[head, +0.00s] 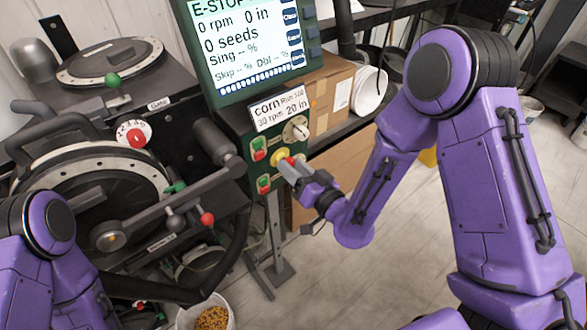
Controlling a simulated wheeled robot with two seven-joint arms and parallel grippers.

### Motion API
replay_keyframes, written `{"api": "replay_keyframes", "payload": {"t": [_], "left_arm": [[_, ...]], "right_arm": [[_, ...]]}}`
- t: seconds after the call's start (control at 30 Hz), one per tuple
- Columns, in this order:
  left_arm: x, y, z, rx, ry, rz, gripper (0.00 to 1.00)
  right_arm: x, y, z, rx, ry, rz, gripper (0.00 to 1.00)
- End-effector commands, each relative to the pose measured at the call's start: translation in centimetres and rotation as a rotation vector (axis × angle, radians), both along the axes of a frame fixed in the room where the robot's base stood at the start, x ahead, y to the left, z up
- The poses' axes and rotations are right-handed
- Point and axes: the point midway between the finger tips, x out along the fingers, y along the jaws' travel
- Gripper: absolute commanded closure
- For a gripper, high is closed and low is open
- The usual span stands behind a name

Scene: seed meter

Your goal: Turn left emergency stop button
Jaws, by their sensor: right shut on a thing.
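A green control panel (238,128) stands in the middle of the head view, with a screen (246,45) on top that reads E-STOP. Low on the panel is a red emergency stop button (290,160) on a yellow base (279,156). My right gripper (288,165) is at this button, its fingers shut around the red head. The fingers hide part of the button. My left arm shows at the lower left, but its gripper is out of view.
Green-and-red switches (258,149) and a dial (296,129) sit close around the button. A seed meter machine with a long lever (160,205) fills the left. Cardboard boxes (325,90) stand behind the panel. A bucket of seeds (208,316) is below.

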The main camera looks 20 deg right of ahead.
Motion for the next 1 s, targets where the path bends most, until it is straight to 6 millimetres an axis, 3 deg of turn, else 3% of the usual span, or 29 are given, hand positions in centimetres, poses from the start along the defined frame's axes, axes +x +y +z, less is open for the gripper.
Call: {"api": "replay_keyframes", "payload": {"t": [0.63,0.67,0.7,0.73,1.0], "left_arm": [[-0.01,0.00,-0.14,0.000,0.000,0.000,0.63],[-0.01,0.00,-0.14,0.000,0.000,0.000,0.63],[-0.01,0.00,-0.14,0.000,0.000,0.000,0.63],[-0.01,0.00,-0.14,0.000,0.000,0.000,0.63],[0.00,-0.01,-0.22,0.000,0.000,0.000,0.63]], "right_arm": [[0.17,0.08,0.19,0.060,0.015,0.001,0.88],[0.18,0.06,0.19,0.060,0.015,0.001,0.51],[0.17,0.06,0.18,0.060,0.015,0.001,0.38],[0.16,0.05,0.18,0.059,0.015,0.001,0.34],[0.02,-0.07,0.09,0.059,0.017,-0.001,0.34]]}}
